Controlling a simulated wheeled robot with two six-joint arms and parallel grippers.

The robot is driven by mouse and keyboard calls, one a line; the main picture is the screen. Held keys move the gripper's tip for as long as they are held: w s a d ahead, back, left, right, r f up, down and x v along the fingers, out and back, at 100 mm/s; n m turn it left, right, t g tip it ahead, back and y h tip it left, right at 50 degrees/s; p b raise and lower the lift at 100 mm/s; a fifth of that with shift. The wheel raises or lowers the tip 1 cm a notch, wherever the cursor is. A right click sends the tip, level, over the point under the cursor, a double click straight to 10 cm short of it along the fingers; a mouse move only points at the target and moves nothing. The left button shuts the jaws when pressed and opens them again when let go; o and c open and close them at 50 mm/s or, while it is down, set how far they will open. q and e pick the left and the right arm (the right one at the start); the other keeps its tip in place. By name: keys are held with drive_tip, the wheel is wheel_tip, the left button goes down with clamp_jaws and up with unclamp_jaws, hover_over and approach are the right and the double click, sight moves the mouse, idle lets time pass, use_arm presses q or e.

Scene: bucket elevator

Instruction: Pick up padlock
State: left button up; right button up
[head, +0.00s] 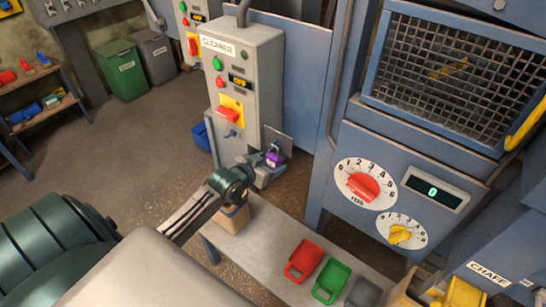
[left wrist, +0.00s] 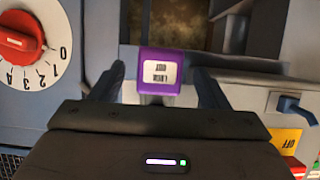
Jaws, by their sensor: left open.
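The padlock is purple with a white label; it shows at the lower right of the cleaner cabinet in the head view (head: 273,158). In the left wrist view the padlock (left wrist: 160,66) faces me, its label upside down. My left gripper (head: 263,160) is at the padlock. In the wrist view its two dark fingers (left wrist: 158,84) stand apart, one on each side of the padlock, with a small gap visible on either side. I cannot tell how deep the padlock sits between them. My right gripper is not in view.
The grey cleaner cabinet (head: 240,75) has a red switch (head: 228,114) and a small lever (head: 231,133). The blue machine (head: 400,150) with dials stands to the right.

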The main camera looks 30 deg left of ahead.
use_arm(q)
drive_tip(key=shift+x, duration=1.15)
drive_tip(key=shift+r, duration=0.1)
drive_tip(key=c, duration=1.1)
drive_tip(key=shift+r, duration=0.1)
drive_tip(key=shift+r+b, duration=0.35)
drive_tip(key=shift+r, duration=0.1)
drive_tip(key=shift+s+a+r, duration=0.1)
drive_tip(key=shift+s+a, duration=0.15)
drive_tip(key=shift+s, duration=2.75)
drive_tip(key=shift+s+a+r, duration=0.1)
drive_tip(key=shift+s+a, duration=0.1)
drive_tip(key=shift+s, duration=2.85)
drive_tip(key=shift+s+a, duration=0.25)
drive_tip(key=shift+s, duration=2.75)
